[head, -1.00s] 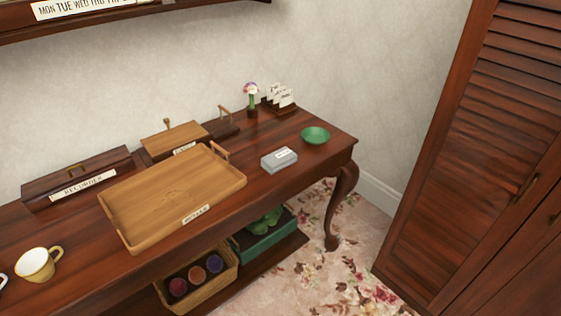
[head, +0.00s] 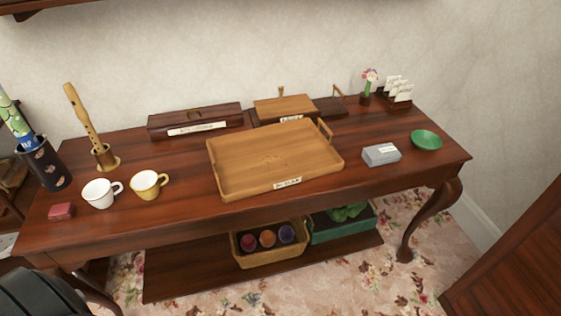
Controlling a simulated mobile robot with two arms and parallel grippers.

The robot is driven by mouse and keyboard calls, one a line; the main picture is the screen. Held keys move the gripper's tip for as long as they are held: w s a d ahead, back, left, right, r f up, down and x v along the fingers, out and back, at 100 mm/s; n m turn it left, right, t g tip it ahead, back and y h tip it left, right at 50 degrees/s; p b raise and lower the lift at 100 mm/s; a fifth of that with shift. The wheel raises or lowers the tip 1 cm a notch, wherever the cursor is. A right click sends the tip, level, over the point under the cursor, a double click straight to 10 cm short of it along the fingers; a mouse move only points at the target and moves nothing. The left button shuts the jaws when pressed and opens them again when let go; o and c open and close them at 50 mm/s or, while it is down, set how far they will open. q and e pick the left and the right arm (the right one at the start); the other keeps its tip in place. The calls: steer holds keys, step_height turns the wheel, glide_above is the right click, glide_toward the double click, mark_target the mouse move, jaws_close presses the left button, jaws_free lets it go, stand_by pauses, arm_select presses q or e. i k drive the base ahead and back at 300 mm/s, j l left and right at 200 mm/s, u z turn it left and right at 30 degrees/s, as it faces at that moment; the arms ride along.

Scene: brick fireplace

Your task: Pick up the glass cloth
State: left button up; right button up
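No item in the head view is clearly readable as a glass cloth. A small grey block-shaped item (head: 381,155) with a pale label lies on the right part of the wooden table (head: 330,190). It could be a folded cloth, but I cannot tell. It sits between the wooden tray and a green bowl (head: 426,140). Neither of my grippers is in view.
The empty wooden tray (head: 270,160) fills the table's middle. A white cup (head: 100,193), a yellow cup (head: 149,184) and a red block (head: 61,211) stand at the left. A recorder (head: 84,117) stands upright behind them. A dark wooden cabinet (head: 510,265) is at lower right.

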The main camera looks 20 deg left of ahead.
mark_target(380, 154)
steer(key=i+l, duration=0.3)
steer(key=l, duration=0.15)
steer(key=i+l+u, duration=0.1)
steer(key=i+l, duration=0.2)
steer(key=l, duration=0.15)
